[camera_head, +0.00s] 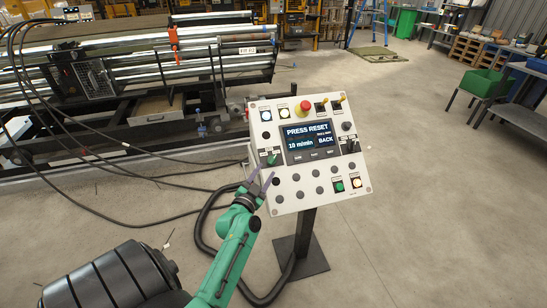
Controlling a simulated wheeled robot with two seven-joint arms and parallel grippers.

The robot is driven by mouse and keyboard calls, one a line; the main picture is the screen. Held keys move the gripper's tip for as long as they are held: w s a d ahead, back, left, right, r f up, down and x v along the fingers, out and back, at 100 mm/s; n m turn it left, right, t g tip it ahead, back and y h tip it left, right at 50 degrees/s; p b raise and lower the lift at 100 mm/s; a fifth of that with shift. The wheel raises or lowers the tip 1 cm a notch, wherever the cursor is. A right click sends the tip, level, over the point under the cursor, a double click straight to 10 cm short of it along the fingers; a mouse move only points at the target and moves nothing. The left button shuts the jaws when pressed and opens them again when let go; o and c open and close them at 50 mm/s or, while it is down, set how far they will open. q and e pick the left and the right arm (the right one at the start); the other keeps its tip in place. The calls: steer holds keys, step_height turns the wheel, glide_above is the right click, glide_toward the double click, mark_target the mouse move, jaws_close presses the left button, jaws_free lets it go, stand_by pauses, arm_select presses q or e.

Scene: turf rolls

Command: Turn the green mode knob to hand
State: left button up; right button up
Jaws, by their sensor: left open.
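The green mode knob (272,159) sits at the left side of a tilted white control panel (329,197) on a stand. Its small label is too small to read, so I cannot tell which mode it points to. My left gripper (262,176) is open and empty at the panel's lower left edge. Its fingers point up toward the knob, just below it. I cannot tell whether a fingertip touches the knob or the panel. My right gripper is not in view.
The panel's screen (310,139) reads "PRESS RESET", "10 m/min" and "BACK". A red stop button (304,106) and several other switches surround it. Cables (150,180) lie on the floor at the left, before a roller machine (130,75).

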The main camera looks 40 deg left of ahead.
mark_target(273, 160)
arm_select(q)
steer(key=x, duration=0.8)
steer(key=shift+w+a+f, duration=0.1)
steer(key=shift+w+f, duration=0.05)
steer(key=shift+w, duration=0.15)
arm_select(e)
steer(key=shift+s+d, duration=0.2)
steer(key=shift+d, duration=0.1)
arm_select(q)
steer(key=shift+c, duration=0.3)
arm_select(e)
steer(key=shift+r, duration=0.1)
arm_select(q)
jaws_close()
